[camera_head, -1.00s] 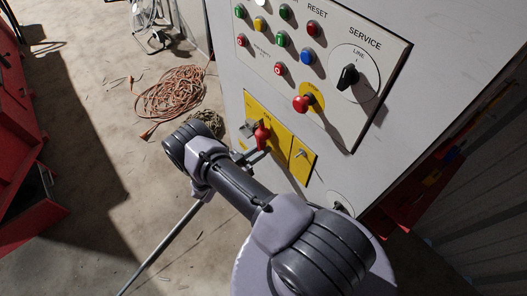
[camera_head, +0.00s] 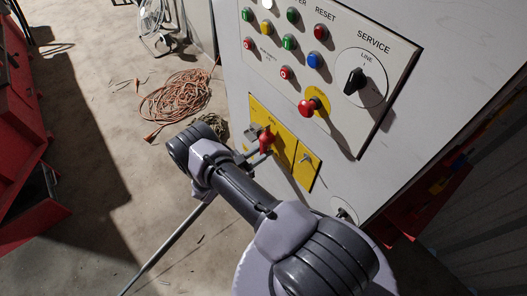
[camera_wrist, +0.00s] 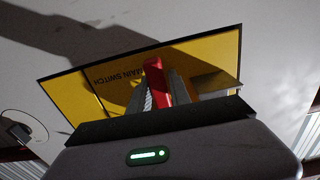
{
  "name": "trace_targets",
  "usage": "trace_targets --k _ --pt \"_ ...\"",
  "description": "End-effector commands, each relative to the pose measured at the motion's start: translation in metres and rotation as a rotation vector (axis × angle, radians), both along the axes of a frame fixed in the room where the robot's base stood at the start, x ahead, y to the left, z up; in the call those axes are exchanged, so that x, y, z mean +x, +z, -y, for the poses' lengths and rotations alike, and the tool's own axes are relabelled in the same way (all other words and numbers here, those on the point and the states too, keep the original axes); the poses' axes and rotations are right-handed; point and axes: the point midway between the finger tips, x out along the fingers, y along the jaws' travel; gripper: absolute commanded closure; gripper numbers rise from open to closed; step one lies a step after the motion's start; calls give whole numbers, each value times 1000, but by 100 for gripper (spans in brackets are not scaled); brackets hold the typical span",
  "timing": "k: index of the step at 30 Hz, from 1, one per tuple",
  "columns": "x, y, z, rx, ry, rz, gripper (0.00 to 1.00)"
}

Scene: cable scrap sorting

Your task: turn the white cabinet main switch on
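The white cabinet (camera_head: 400,160) stands at the right in the head view. Low on its front is a yellow main switch plate (camera_head: 286,156) with a red switch handle (camera_head: 267,141). In the wrist view the yellow plate (camera_wrist: 212,50) reads "MAIN SWITCH" upside down, and the red handle (camera_wrist: 153,78) stands out from it. My gripper (camera_wrist: 158,92) is at the handle, with one finger close on each side, and looks shut on it. In the head view the handle leans with its top to the right. My wrist partly hides the plate.
Above the plate is a control panel (camera_head: 345,45) with a red mushroom button (camera_head: 308,107), coloured buttons and a black rotary switch (camera_head: 355,80). An orange cable coil (camera_head: 185,95) lies on the floor at the left. A red cabinet (camera_head: 30,140) stands at the far left.

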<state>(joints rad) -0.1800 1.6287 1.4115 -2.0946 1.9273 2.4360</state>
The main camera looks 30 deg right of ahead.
Motion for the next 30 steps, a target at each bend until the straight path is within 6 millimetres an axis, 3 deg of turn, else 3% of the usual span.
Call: trace_targets --k 3,14,17,30 --pt "0 1 0 1 0 0 58" --pt "-1 0 -6 1 1 -3 58" --pt "-1 1 -24 1 4 -2 58" --pt "-12 0 -149 2 3 0 58"
